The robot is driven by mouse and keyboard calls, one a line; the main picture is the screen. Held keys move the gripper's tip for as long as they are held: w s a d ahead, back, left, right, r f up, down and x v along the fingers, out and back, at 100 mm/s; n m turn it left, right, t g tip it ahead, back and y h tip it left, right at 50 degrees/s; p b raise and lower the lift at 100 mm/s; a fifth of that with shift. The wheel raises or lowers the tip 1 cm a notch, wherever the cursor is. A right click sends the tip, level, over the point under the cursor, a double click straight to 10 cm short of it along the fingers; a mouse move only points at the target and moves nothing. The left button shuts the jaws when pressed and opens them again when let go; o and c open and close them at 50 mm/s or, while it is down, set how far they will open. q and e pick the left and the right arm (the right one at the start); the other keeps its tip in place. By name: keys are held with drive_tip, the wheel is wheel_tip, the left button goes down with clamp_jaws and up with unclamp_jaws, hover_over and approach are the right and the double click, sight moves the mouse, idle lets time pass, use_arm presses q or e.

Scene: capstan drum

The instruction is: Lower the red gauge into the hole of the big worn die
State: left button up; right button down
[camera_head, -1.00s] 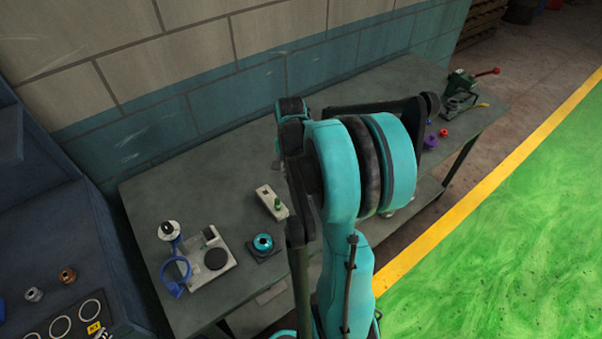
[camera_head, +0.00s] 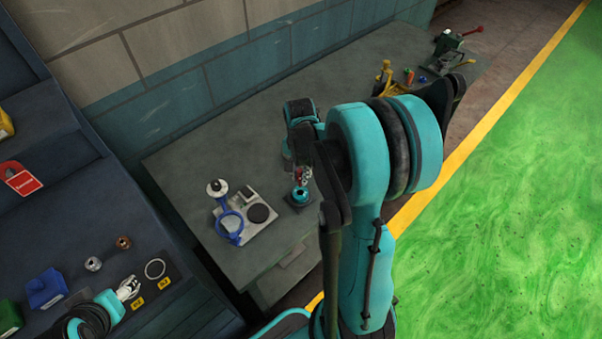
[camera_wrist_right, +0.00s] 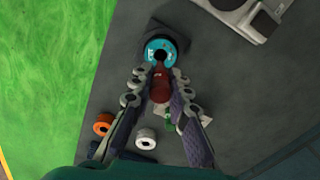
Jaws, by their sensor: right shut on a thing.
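The red gauge (camera_wrist_right: 159,90) is a small red cylinder, held between the fingertips of my right gripper (camera_wrist_right: 160,76); it also shows small in the head view (camera_head: 300,175). My right gripper is shut on it. The die (camera_wrist_right: 152,49) is a teal ring with a dark centre hole on a dark square base; it also shows in the head view (camera_head: 300,195). The gauge's far end overlaps the ring's near edge in the wrist view; I cannot tell whether it touches. My left gripper (camera_head: 128,288) is at the lower left, its opening unclear.
A pale device with a round dark pad (camera_head: 258,213) and a blue ring (camera_head: 230,224) stand left of the die. In the wrist view, an orange ring (camera_wrist_right: 103,124) and a white ring (camera_wrist_right: 146,138) lie nearby. A green vise-like tool (camera_head: 448,43) is far back.

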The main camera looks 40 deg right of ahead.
sight(300, 185)
use_arm(q)
drive_tip(key=shift+f+b, duration=1.7)
drive_tip(key=shift+f, duration=0.1)
use_arm(e)
drive_tip(key=shift+f, duration=2.3)
use_arm(q)
drive_tip(key=shift+f+b, duration=1.55)
use_arm(e)
drive_tip(key=shift+f, duration=1.05)
idle(0.4)
idle(0.3)
drive_tip(key=c, duration=1.4)
unclamp_jaws()
drive_tip(key=shift+o, duration=0.2)
drive_tip(key=shift+r, duration=0.1)
